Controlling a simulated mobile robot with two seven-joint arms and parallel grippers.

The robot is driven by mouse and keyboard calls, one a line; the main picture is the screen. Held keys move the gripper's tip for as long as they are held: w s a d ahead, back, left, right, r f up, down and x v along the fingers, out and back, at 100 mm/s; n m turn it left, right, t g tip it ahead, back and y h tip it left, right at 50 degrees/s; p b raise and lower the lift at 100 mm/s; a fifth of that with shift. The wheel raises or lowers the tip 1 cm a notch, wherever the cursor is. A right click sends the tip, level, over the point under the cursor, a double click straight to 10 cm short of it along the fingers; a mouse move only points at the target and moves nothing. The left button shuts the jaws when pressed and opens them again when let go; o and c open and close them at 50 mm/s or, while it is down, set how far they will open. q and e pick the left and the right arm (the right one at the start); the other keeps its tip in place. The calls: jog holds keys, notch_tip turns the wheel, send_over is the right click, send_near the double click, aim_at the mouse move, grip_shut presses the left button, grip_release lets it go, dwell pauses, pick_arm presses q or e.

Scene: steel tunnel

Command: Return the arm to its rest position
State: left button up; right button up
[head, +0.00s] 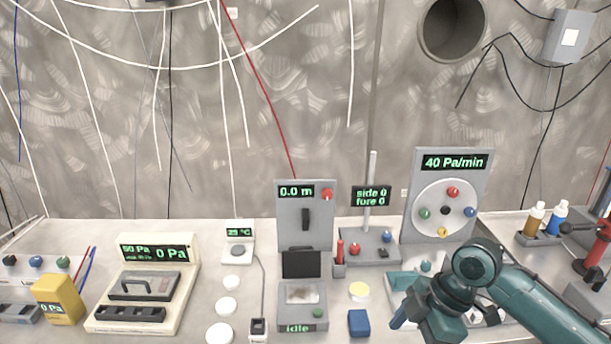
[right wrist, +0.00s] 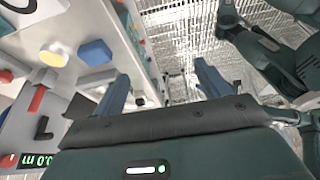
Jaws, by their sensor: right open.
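My right arm (head: 540,302) comes in from the lower right of the head view, teal and bent, over the right part of the bench. My right gripper (head: 402,315) hangs low over the bench near its front edge, right of a small blue block (head: 359,322). In the right wrist view my right gripper (right wrist: 162,88) shows two blue fingers spread well apart with nothing between them. It is open and empty. In the head view its fingertips are partly hidden by the wrist. My left gripper is not in view.
A dial panel (head: 480,170) reading 40 Pa/min stands behind my right arm. A teal device (head: 403,281) lies partly hidden beside the gripper. A red stand (head: 592,255) and bottles (head: 536,217) are at the right. White discs (head: 225,305) and a gauge case (head: 145,290) lie left.

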jog(key=s+a+f+m+t+y, duration=0.1)
jog(key=s+a+f+m+t, duration=0.1)
jog(key=a+f+m+t, duration=0.3)
jog(key=s+a+f+m+t+y, duration=0.1)
jog(key=s+a+f+m, duration=0.15)
jog(key=f, duration=0.45)
jog(key=s+d+f+m+t+h, duration=0.3)
jog(key=s+d+f+m+t, duration=0.1)
jog(key=s+m, duration=0.4)
jog(key=shift+s+d+t, duration=0.35)
jog(key=shift+s+t, duration=0.05)
jog(key=shift+s, duration=0.25)
